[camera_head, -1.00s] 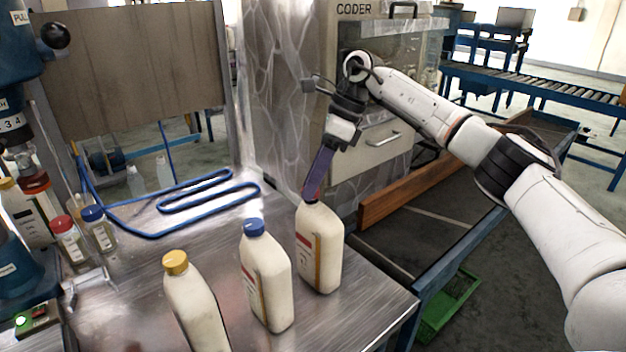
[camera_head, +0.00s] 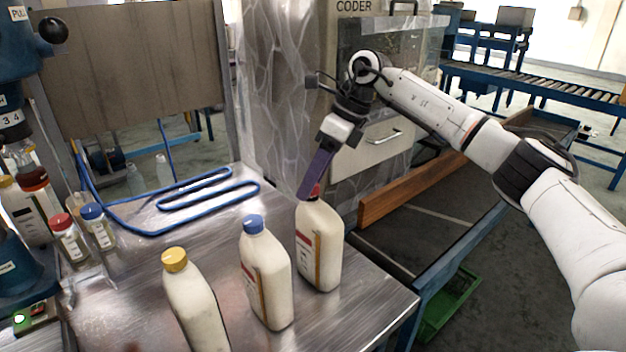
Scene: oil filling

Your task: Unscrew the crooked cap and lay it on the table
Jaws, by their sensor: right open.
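Three cream bottles stand upright on the metal table (camera_head: 120,285). The right bottle (camera_head: 320,250) has a red cap (camera_head: 315,191), partly hidden by my gripper, so its tilt cannot be told. The middle bottle (camera_head: 265,280) has a blue cap (camera_head: 253,224). The front left bottle (camera_head: 195,305) has a yellow cap (camera_head: 174,260). My right gripper (camera_head: 306,194) is open, its purple fingers pointing down at the red cap from above. Whether they touch the cap cannot be told. My left gripper is not in view.
A blue hose (camera_head: 190,200) lies on the table behind the bottles. Small jars with red (camera_head: 62,222) and blue (camera_head: 92,213) lids stand at the left beside a blue machine. A wooden rail (camera_head: 415,190) borders the conveyor at the right. Bare table lies left of the yellow-capped bottle.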

